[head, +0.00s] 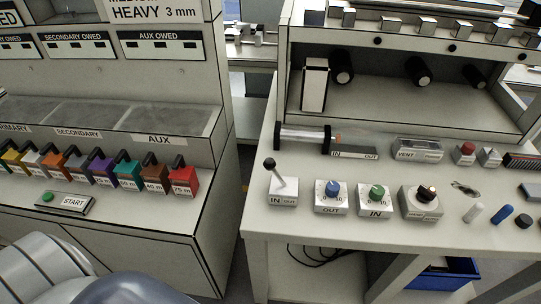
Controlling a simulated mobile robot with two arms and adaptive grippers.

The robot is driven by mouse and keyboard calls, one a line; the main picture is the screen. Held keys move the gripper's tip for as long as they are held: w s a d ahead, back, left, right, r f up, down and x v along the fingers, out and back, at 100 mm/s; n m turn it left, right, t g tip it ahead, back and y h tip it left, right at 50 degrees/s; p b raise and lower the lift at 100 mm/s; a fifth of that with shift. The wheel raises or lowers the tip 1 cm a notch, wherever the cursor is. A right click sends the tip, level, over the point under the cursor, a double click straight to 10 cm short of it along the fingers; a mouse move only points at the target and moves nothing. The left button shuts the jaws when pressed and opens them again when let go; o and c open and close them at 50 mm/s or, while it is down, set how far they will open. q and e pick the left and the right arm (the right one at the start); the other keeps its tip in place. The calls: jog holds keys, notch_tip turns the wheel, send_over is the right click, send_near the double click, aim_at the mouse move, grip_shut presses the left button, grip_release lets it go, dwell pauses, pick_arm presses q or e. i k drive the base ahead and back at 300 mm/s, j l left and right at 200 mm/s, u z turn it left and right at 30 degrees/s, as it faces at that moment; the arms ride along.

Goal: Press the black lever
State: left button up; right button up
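A row of coloured blocks with black levers on top stands on the left bench. A red block (184,182), a brown block (153,178), a teal block (128,174) and a purple block (101,168) are at its right end. The black lever on the red block (178,161) tilts up. I cannot tell which block's lever is the black one meant. On the right bench, a white IN/OUT box (284,192) has a thin lever with a black ball knob (269,164), leaning left. Neither gripper is in view.
A START panel (73,202) with a green button lies before the blocks. A blue-knob box (332,198), a green-knob box (376,200) and a black-knob box (421,203) stand right of the lever box. A gap separates the benches. A blue bin (447,272) sits below.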

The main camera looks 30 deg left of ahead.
aim_at(269, 164)
jog(key=k+j+u, duration=0.15)
jog(key=k+j, duration=0.5)
jog(key=i+l, duration=0.35)
